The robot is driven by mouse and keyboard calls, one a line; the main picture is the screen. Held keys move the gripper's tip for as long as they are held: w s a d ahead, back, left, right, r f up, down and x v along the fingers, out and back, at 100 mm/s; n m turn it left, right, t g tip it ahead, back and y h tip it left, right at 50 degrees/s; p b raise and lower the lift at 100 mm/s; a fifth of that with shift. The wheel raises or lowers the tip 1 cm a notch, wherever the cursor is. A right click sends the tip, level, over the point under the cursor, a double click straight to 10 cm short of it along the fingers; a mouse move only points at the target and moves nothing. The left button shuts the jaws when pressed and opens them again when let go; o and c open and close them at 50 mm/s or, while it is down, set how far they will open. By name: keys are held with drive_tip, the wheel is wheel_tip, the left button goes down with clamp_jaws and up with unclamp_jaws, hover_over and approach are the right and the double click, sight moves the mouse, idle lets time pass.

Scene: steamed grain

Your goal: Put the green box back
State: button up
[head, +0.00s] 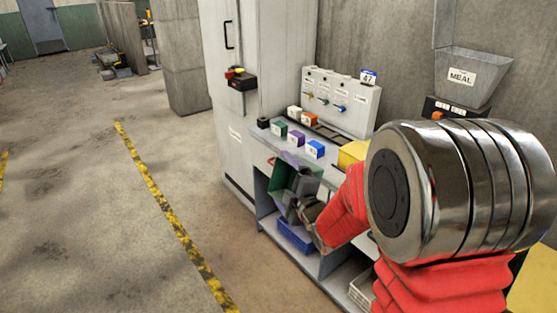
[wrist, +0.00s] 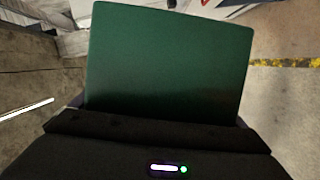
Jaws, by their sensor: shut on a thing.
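My gripper (head: 296,207) is shut on a green box (head: 284,177) and holds it in front of the bench, beside the worktop's left end. In the head view the box looks like an open-topped bin and is tilted. In the wrist view the green box (wrist: 168,62) shows as a broad flat green face beyond the dark gripper body; the fingertips cannot be made out there. A small green block (head: 279,128) with a white label stands on the worktop.
The bench (head: 259,150) carries purple (head: 296,138) and blue (head: 315,149) blocks and a panel (head: 340,102) with knobs. A blue bin (head: 296,236) sits low under the worktop. A tall cabinet (head: 232,150) stands left of the bench. Open floor (head: 90,220) lies left.

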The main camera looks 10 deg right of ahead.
drive_tip(key=f+h, duration=0.1)
drive_tip(key=f, duration=0.1)
drive_tip(key=s+f+m+h, duration=0.1)
drive_tip(key=f, duration=0.1)
drive_tip(key=f+m, duration=0.1)
drive_tip(key=f, duration=0.1)
drive_tip(key=shift+s+d+h, duration=0.15)
drive_tip(key=shift+s+h, duration=0.25)
drive_tip(key=shift+s+d+f+m+h, duration=0.25)
drive_tip(key=shift+f+m+h, duration=0.05)
drive_tip(key=shift+f, duration=0.1)
